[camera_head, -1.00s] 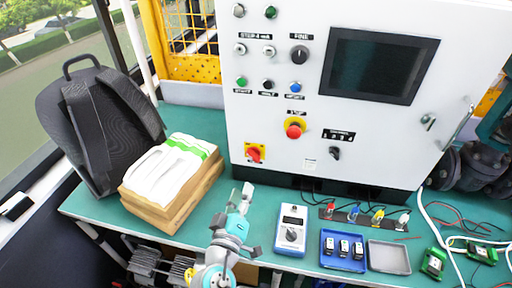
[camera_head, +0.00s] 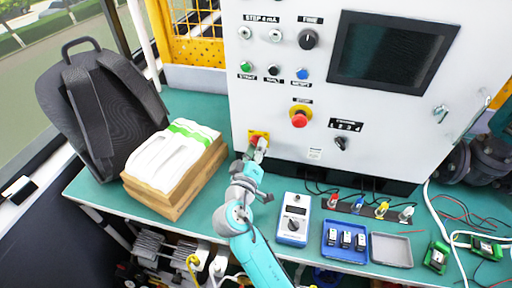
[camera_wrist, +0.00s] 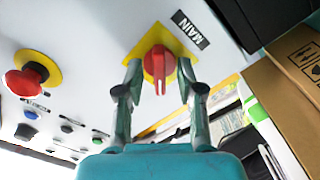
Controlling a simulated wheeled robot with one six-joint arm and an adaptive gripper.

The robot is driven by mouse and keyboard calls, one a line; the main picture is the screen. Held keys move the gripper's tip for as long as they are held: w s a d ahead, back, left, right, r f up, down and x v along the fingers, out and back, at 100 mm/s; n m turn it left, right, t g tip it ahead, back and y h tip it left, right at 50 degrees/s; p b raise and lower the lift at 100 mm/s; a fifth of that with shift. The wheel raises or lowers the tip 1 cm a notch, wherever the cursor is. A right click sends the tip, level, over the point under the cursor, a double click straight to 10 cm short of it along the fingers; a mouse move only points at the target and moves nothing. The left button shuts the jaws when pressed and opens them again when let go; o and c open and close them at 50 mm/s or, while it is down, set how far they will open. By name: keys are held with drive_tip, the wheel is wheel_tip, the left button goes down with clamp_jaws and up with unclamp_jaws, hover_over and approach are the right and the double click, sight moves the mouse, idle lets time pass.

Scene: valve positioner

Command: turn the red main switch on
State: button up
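The red main switch (camera_wrist: 158,64) sits on a yellow plate on the white panel, beside a "MAIN" label (camera_wrist: 190,31). Its raised handle lies between the two fingers of my gripper (camera_wrist: 160,74). The fingers stand apart, one on each side of the red knob, with a small gap showing on each side; I cannot make out any contact. In the head view my gripper (camera_head: 256,153) is at the panel's lower left and hides much of the main switch (camera_head: 254,139).
A red stop button (camera_head: 299,118) sits up and right of the main switch. A cardboard box with white packets (camera_head: 172,170) stands close on the left, before a black backpack (camera_head: 100,110). A blue-white meter (camera_head: 294,218) and a blue tray (camera_head: 328,254) lie on the green bench.

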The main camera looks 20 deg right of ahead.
drive_tip(key=shift+w+d, duration=0.15)
drive_tip(key=shift+w, duration=0.05)
clamp_jaws()
